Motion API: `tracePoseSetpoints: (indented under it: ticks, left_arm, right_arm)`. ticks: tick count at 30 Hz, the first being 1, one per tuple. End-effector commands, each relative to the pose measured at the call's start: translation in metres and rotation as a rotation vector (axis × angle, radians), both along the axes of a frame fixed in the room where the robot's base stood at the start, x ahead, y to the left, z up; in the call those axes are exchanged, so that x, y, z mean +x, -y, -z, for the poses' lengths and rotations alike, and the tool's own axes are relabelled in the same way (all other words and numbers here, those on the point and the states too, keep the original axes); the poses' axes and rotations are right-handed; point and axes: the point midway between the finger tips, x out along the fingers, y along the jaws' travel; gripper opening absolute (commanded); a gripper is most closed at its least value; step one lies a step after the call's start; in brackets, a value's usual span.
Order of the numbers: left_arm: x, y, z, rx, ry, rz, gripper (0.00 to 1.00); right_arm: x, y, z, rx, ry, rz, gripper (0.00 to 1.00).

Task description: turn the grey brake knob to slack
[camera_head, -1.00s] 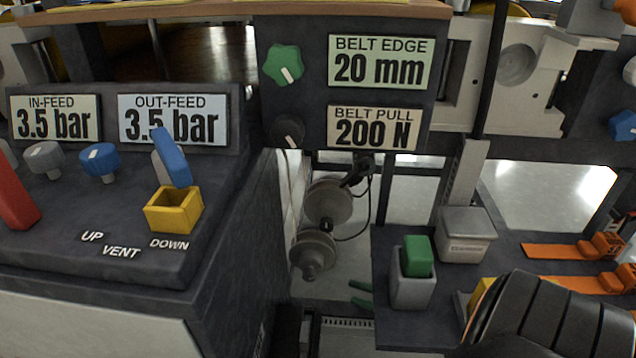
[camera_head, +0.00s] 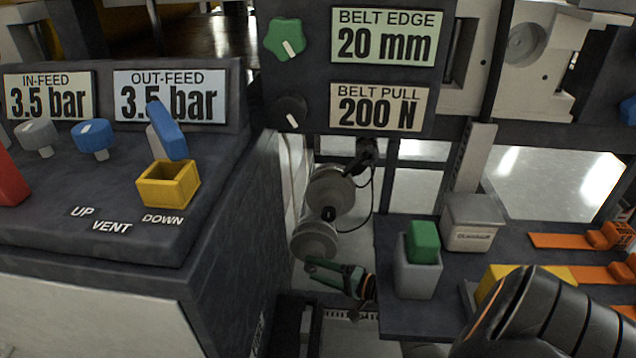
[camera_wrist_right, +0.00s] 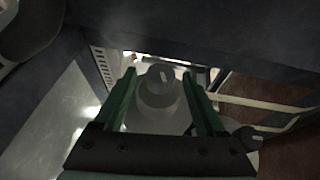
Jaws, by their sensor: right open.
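Two grey flanged spools (camera_head: 330,190) sit one above the other below the gauge panel. The grey knob on the lower spool (camera_head: 314,240) is hard to make out in the head view, near my fingertips. In the right wrist view this grey knob (camera_wrist_right: 161,78), with a pale pointer mark, stands between my green fingers. A dark knob (camera_wrist_right: 244,138) on the other spool lies at lower right. My right gripper (camera_head: 309,269) is open at the lower spool's near end; it also shows in the right wrist view (camera_wrist_right: 160,77). I cannot confirm contact. My left gripper is out of view.
The gauge panel (camera_head: 308,75) with green and dark knobs is above. The control console (camera_head: 60,215) is at left.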

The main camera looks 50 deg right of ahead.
Motion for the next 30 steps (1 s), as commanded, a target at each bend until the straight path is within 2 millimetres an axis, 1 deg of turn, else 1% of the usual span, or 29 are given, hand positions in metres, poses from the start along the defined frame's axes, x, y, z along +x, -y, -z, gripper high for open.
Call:
tracePoseSetpoints:
  ticks: [6, 7, 25, 26, 30]
  left_arm:
    - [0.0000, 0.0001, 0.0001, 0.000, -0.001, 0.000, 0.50]
    - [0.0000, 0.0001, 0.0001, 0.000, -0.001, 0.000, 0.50]
    - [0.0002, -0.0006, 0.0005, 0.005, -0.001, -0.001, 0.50]
    - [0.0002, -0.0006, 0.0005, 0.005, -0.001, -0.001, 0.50]
    - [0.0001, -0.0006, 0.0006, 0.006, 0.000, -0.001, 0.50]
  right_arm:
    - [0.0004, 0.0002, -0.0004, -0.001, 0.000, 0.000, 0.73]
    - [0.0004, 0.0002, -0.0004, -0.001, 0.000, 0.000, 0.70]
    - [0.0000, 0.0004, -0.0001, -0.001, 0.000, 0.001, 0.03]
    - [0.0000, 0.0004, -0.0001, -0.001, 0.000, 0.001, 0.00]
    - [-0.0001, 0.0003, 0.0000, -0.001, -0.001, 0.001, 0.00]
